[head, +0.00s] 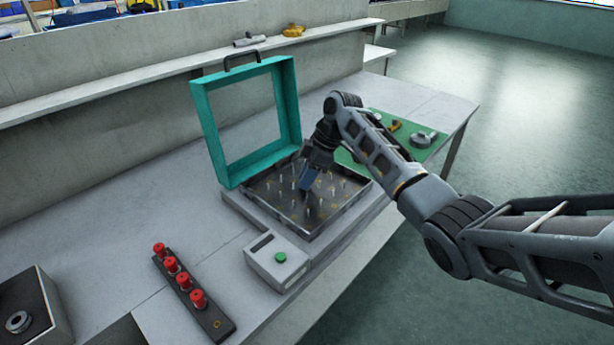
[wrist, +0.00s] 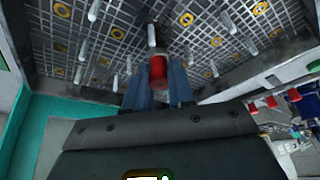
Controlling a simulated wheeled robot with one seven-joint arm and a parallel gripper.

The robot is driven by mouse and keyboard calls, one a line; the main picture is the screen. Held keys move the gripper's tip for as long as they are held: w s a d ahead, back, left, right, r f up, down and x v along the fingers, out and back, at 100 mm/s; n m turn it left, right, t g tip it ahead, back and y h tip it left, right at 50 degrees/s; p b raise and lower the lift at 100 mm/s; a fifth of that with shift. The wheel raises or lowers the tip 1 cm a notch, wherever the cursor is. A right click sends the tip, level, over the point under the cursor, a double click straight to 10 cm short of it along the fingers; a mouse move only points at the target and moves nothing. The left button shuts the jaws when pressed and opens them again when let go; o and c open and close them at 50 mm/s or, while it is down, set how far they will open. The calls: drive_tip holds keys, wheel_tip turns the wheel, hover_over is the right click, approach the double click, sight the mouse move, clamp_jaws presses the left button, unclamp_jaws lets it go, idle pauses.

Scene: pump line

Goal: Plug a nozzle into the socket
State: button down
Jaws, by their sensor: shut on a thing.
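My gripper (head: 308,182) reaches down into the open test bed (head: 338,215) in the head view. In the wrist view its two blue fingers (wrist: 158,88) are shut on a red nozzle (wrist: 158,68), whose red end shows between them. A pale pin lines up just beyond the nozzle; I cannot tell whether it belongs to the nozzle or the bed. The bed's gridded plate (wrist: 187,52) carries several upright pale pins and yellow-ringed sockets (wrist: 186,19). Whether the nozzle touches a socket is hidden. In the head view the fingers hide the nozzle.
A teal frame lid (head: 210,135) stands open behind the bed. A control box (head: 277,262) with a green button sits in front. A dark rack (head: 215,322) holds several red nozzles (head: 184,281) and shows one empty yellow-ringed hole. A green mat (head: 378,122) with parts lies right.

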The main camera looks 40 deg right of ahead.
drive_tip(key=shift+f, duration=0.3)
drive_tip(key=c, duration=0.9)
unclamp_jaws()
drive_tip(key=shift+r, duration=0.15)
drive_tip(key=shift+p+v, duration=2.45)
drive_tip(key=shift+v, duration=0.5)
drive_tip(key=shift+b+v, duration=0.7)
drive_tip(key=shift+v, duration=3.15)
